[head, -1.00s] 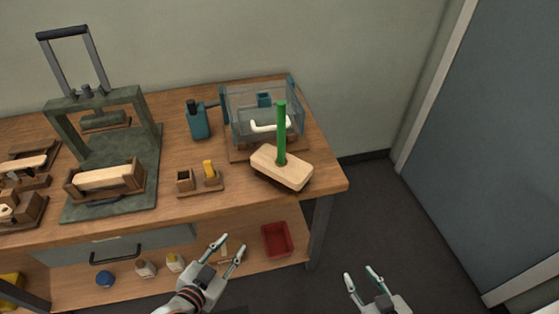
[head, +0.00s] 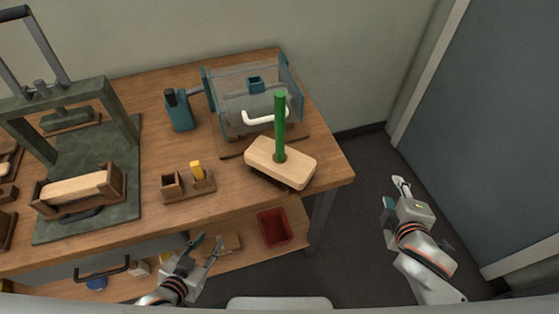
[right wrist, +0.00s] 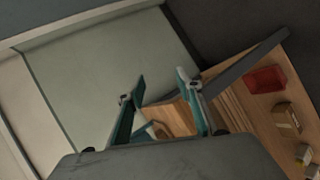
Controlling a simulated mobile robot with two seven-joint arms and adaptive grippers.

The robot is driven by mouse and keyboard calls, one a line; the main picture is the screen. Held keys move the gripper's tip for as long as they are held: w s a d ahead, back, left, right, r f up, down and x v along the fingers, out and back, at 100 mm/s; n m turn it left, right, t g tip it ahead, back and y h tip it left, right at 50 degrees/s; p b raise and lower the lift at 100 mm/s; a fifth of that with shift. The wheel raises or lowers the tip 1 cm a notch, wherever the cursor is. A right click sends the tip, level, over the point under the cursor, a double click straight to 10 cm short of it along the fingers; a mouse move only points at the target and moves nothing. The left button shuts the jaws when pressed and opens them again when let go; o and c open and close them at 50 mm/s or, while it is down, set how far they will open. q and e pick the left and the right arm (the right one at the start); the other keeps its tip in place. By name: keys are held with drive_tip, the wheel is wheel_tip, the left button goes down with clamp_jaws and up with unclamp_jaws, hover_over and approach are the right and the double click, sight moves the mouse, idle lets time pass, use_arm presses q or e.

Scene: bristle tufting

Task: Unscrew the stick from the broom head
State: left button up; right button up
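The broom head (head: 265,158) is a pale wooden block near the right front corner of the workbench. The green stick (head: 280,120) stands upright from its top. My left gripper (head: 207,243) is open and empty in front of the bench, below its top edge in the head view. My right gripper (head: 394,193) is off the bench's right end, apart from the broom head and stick. Its fingers stand apart and empty in the right wrist view (right wrist: 160,88). Bristles under the block are mostly hidden.
A clear-walled fixture with a white handle (head: 265,118) stands just behind the broom head. A teal bottle-shaped device (head: 179,112) and a small wooden holder (head: 188,188) are to the left. A green press (head: 120,125) stands further left. A red bin (head: 273,227) sits on the lower shelf.

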drive_tip(key=w+a+r+n+t+y, duration=0.1)
drive_tip(key=w+a+r+n+t, duration=0.15)
drive_tip(key=a+r+n, duration=0.2)
drive_tip(key=n+y, duration=1.2)
drive_tip(key=n, duration=1.3)
approach(283, 151)
drive_tip(key=w+a, duration=0.2)
drive_tip(key=shift+w+a+f+m+t, duration=0.2)
drive_tip(key=shift+w+a+m+t, duration=0.05)
drive_tip(key=shift+a+t, duration=0.1)
drive_tip(key=shift+x, duration=1.2)
drive_tip(key=p+x, duration=0.1)
drive_tip(key=x, duration=0.4)
drive_tip(key=shift+w+d, duration=0.1)
drive_tip(key=shift+w, duration=0.1)
clamp_jaws()
